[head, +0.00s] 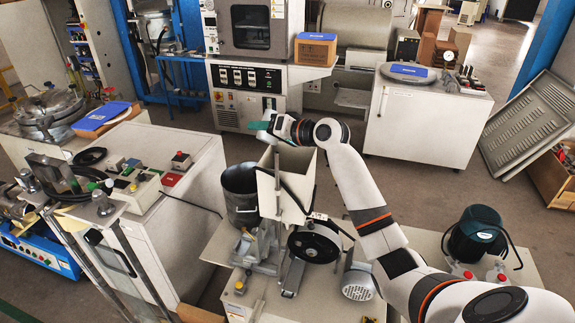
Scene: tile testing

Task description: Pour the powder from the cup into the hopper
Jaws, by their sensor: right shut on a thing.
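The hopper (267,193) is a beige open-topped box on the machine in the middle of the head view. My right arm reaches in from the lower right and bends over at the hopper's far side. My right gripper (268,127) is above the hopper's back edge, shut on a small teal cup (259,126). Only part of the cup shows around the fingers, and its opening and any powder cannot be made out. The cup looks tilted, but its exact angle is unclear. My left gripper is not in view.
A dark metal bucket (240,190) stands just left of the hopper, and a black handwheel (314,243) is below it. A dark green motor (477,236) is at the right. A control cabinet (150,160) stands at the left. Open floor lies behind the hopper.

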